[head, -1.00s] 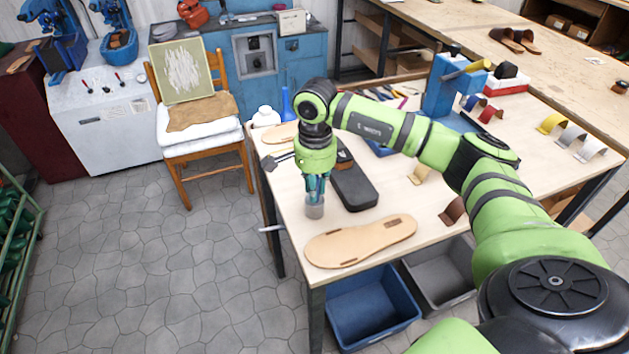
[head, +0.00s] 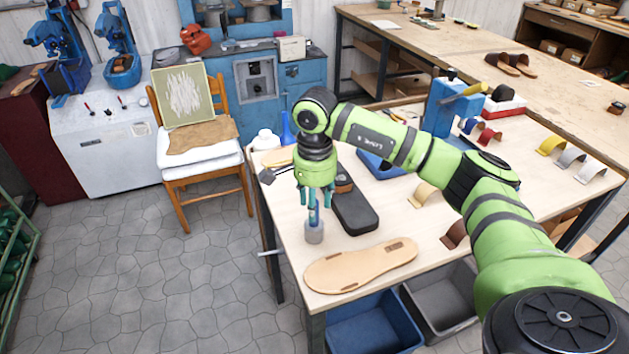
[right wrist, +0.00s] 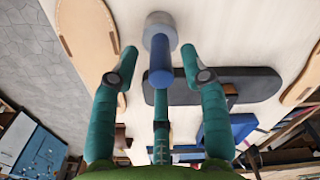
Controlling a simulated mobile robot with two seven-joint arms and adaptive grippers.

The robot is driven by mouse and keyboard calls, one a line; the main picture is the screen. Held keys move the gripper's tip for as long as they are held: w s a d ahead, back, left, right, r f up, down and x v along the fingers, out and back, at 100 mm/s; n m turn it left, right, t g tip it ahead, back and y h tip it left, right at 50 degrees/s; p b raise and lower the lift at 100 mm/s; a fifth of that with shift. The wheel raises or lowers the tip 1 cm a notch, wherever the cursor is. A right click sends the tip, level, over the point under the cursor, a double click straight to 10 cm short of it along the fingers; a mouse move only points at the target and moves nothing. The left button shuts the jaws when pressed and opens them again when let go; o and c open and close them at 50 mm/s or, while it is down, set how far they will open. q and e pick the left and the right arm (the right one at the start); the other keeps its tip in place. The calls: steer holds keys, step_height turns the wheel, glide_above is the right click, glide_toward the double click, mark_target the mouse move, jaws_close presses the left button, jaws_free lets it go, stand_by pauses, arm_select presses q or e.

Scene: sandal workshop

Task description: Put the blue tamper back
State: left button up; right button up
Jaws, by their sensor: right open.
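The blue tamper (head: 314,232) has a blue handle and a round grey head. It stands upright on the worktable near its left edge, between a black pad and a tan insole. In the right wrist view the tamper (right wrist: 160,62) points its handle up between my fingers. My right gripper (head: 315,198) is open just above it, pointing down. Its fingers are spread on both sides of the handle with gaps, also seen in the right wrist view (right wrist: 160,60). My left gripper is not in view.
The black pad (head: 354,212) lies close to the right of the tamper. The tan insole (head: 360,266) lies in front. A white bottle (head: 266,140) and a blue funnel (head: 286,130) stand behind. The worktable's left edge is near.

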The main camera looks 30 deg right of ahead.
step_height(320, 180, up, 8)
steer(key=shift+r+b, duration=0.2)
steer(key=shift+b, duration=0.7)
steer(key=shift+r, duration=0.55)
steer(key=shift+s, duration=0.1)
steer(key=shift+d, duration=0.1)
